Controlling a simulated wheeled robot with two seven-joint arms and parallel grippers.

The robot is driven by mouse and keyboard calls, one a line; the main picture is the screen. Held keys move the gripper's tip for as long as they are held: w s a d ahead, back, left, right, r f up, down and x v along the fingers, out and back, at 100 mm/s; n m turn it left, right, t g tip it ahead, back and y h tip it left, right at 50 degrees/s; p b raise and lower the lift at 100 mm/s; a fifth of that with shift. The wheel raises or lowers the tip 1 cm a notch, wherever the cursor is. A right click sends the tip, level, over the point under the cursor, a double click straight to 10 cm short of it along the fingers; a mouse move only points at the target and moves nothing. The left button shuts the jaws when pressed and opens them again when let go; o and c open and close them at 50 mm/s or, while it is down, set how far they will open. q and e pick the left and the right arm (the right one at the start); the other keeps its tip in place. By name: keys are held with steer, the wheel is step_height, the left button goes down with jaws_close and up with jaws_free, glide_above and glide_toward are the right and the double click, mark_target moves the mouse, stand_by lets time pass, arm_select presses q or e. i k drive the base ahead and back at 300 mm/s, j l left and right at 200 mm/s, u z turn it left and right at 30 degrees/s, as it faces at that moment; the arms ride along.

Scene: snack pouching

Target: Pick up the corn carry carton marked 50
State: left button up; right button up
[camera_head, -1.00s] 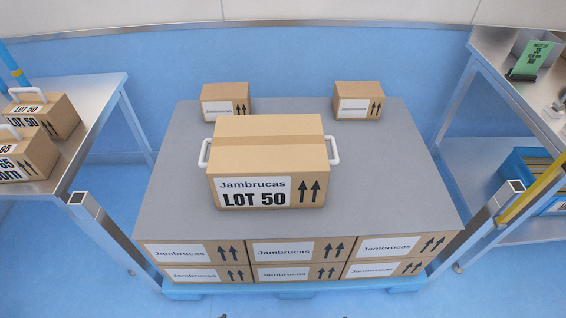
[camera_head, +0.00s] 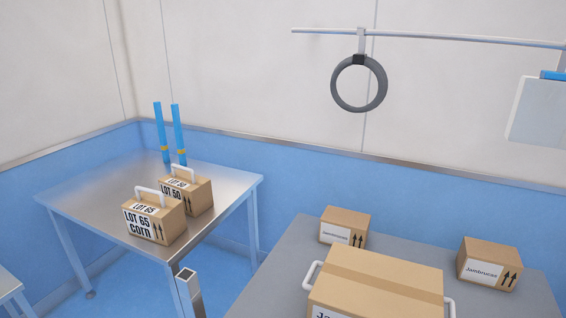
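Two small brown carry cartons with white top handles stand on the steel table at left. The rear one, the LOT 50 carton (camera_head: 198,195), is partly hidden by the front one. Its label reads LOT 50; the rest of that label is covered, so I cannot read whether it says corn. The front one, the LOT 65 corn carton (camera_head: 157,222), reads LOT 65 Corn. Neither of my grippers shows in the head view.
The steel table (camera_head: 95,195) has free room left of the cartons, and two blue posts (camera_head: 170,133) stand at its back. The grey-topped stack (camera_head: 290,250) at right bears a large handled carton (camera_head: 375,278) and two small boxes. A grey ring (camera_head: 337,88) hangs from a rail.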

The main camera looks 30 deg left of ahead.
mark_target(196, 192)
steer(key=u, duration=1.55)
steer(key=i+j+z, duration=0.1)
steer(key=z, duration=0.8)
steer(key=i+j+z, duration=0.1)
steer(key=j+z, duration=0.35)
steer(key=j, duration=0.3)
steer(key=j+z, duration=0.4)
steer(key=j, duration=1.1)
steer(key=k+j+z, duration=0.1)
steer(key=j, duration=0.6)
steer(key=j+z, duration=0.1)
steer(key=j, duration=0.6)
steer(key=k+j, duration=0.15)
steer(key=j, duration=0.5)
